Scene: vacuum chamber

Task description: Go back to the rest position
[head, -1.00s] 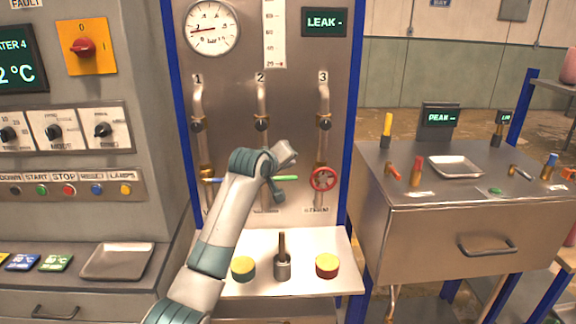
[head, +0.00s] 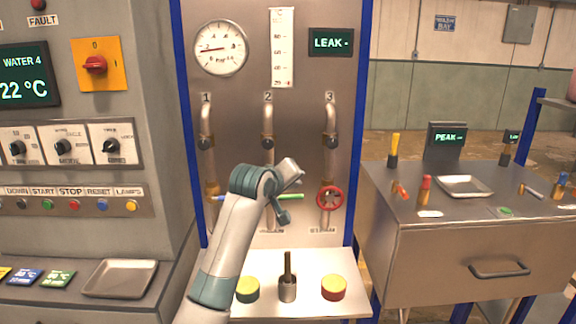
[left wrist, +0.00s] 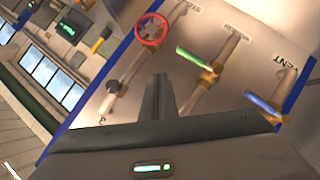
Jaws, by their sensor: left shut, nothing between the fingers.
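My left arm rises from the bottom of the head view in front of the valve panel (head: 232,110). My left gripper (head: 290,190) is at the height of the valve handles, between the green handle and pipe 2; the hand is partly hidden by its own wrist. In the left wrist view the left gripper (left wrist: 158,95) has its fingers together with nothing between them. The red handwheel (left wrist: 152,29), green lever (left wrist: 194,60) and blue lever (left wrist: 262,105) show beyond it, apart from the fingers. My right gripper is not in view.
A control cabinet (head: 150,60) stands left. A steel bench (head: 420,245) with small tools and a tray (head: 464,187) stands right.

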